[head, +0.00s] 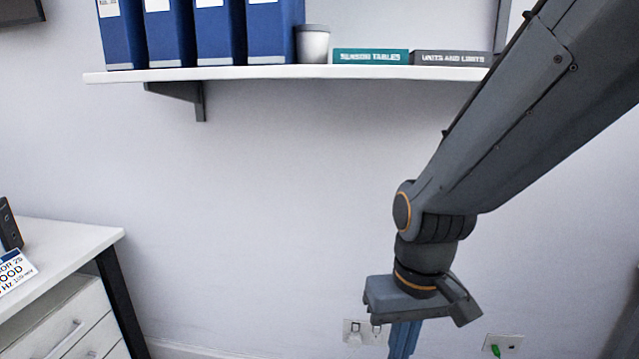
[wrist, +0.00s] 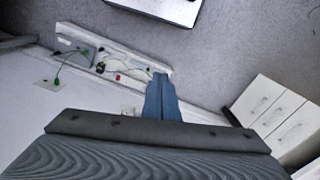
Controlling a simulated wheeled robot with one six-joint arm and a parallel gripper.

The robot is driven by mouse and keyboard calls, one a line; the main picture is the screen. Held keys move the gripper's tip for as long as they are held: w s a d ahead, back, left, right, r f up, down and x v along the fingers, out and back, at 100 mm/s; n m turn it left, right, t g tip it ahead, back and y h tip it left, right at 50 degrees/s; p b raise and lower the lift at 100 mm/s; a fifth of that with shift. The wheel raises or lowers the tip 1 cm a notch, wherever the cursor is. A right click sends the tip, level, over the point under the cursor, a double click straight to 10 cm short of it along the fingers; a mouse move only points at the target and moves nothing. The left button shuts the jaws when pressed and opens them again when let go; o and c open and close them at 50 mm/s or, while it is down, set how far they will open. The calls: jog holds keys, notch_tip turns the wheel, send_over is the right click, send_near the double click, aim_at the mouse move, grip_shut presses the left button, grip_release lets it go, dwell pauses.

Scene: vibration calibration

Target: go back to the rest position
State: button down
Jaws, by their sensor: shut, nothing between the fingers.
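My gripper (head: 402,345) hangs down at the lower right of the head view, in front of the wall. Its blue fingers run off the bottom edge of that view. In the wrist view the gripper (wrist: 162,82) shows its fingers side by side, shut, with nothing between them. They point down over the grey floor (wrist: 222,60). My arm slants from the upper right of the head view down to the gripper.
A white shelf (head: 270,73) carries blue binders (head: 170,35), a pale cup (head: 312,45) and two flat books. A white drawer unit (head: 70,318) stands at the left. Wall sockets (head: 365,332) are low behind the gripper. A white cable tray (wrist: 112,55) lies near the wall.

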jog(key=s+d+r+m+p, duration=0.1)
jog(key=s+d+r+p, duration=0.1)
jog(key=d+r+p, duration=0.5)
jog(key=shift+r+m+h+p, duration=0.3)
jog(key=shift+r+p, duration=0.15)
jog(key=shift+p, duration=0.75)
jog(key=shift+s, duration=0.1)
